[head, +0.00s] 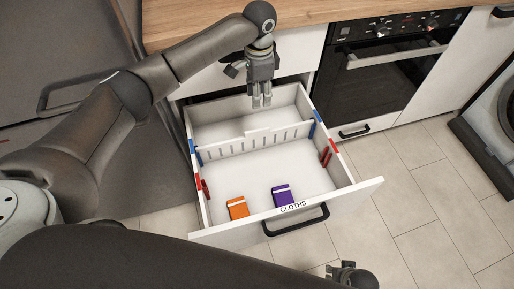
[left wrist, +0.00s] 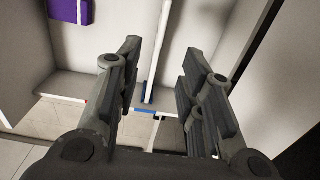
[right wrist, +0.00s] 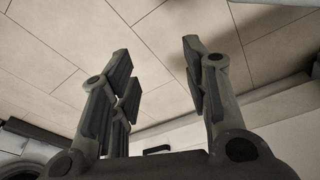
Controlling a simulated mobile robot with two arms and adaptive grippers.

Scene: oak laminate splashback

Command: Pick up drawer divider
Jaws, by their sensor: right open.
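The drawer divider (head: 240,146) is a white slotted panel standing across the open drawer (head: 345,183), between blue marks on the side walls. In the left wrist view the divider (left wrist: 156,55) shows edge-on as a thin white strip in the gap between my fingers.
An orange packet (head: 238,208) and a purple packet (head: 283,195) lie in the drawer's front part. Red marks (head: 326,155) show on the side walls. The wooden worktop (head: 200,20) is behind, with an oven (head: 385,75) to the right. The floor at right is clear.

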